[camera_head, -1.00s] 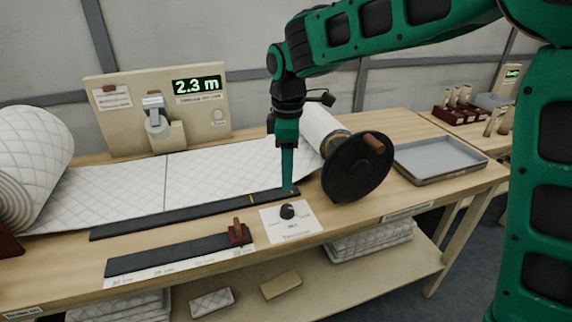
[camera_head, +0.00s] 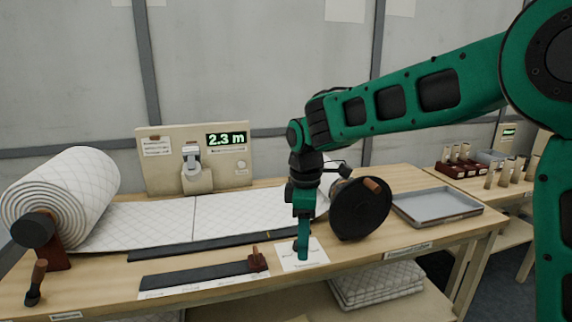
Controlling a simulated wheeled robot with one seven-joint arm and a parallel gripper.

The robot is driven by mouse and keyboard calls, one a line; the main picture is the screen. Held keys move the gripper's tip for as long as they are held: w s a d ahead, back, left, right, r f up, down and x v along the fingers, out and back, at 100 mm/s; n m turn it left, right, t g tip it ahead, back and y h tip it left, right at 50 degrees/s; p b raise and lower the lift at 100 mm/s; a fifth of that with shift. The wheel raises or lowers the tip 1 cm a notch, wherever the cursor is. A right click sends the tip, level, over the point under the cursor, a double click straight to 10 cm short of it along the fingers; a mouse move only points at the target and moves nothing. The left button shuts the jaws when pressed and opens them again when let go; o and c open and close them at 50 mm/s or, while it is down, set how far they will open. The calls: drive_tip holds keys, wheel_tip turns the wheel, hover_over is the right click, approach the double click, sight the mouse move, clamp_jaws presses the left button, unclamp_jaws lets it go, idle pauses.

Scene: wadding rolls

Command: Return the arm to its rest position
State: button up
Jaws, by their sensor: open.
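My green arm reaches in from the right, and my gripper (camera_head: 303,250) points down over the white card on the table's front part. The gripper is open, with nothing seen between its fingers. It hides the dark knob on the card (camera_head: 290,265). The dark winding disc (camera_head: 360,212) with its brown handle stands just right of the gripper. Whether the fingertips touch the card or hover above it, I cannot tell.
A quilted wadding roll (camera_head: 75,195) stands at the left, its sheet (camera_head: 150,222) running along the table. A panel reads 2.3 m (camera_head: 226,140). A slider track (camera_head: 200,276) lies in front. A grey tray (camera_head: 437,217) sits at the right.

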drive_tip(key=s+d+r+m, duration=0.1)
drive_tip(key=s+d+m, duration=0.35)
drive_tip(key=d, duration=0.75)
drive_tip(key=s+d+r+m, duration=0.1)
drive_tip(key=s+d+m, duration=0.4)
drive_tip(key=d, duration=0.7)
drive_tip(key=s+d+f+m, duration=0.2)
drive_tip(key=s+d+m, duration=0.4)
drive_tip(key=s, duration=0.4)
drive_tip(key=s+d+f+m, duration=0.2)
drive_tip(key=s+d+m, duration=0.5)
drive_tip(key=s, duration=0.3)
drive_tip(key=shift+s+f+m, duration=0.25)
drive_tip(key=shift+f+m, duration=0.1)
drive_tip(key=shift+w, duration=0.15)
drive_tip(key=shift+w+f, duration=0.25)
drive_tip(key=shift+w, duration=0.25)
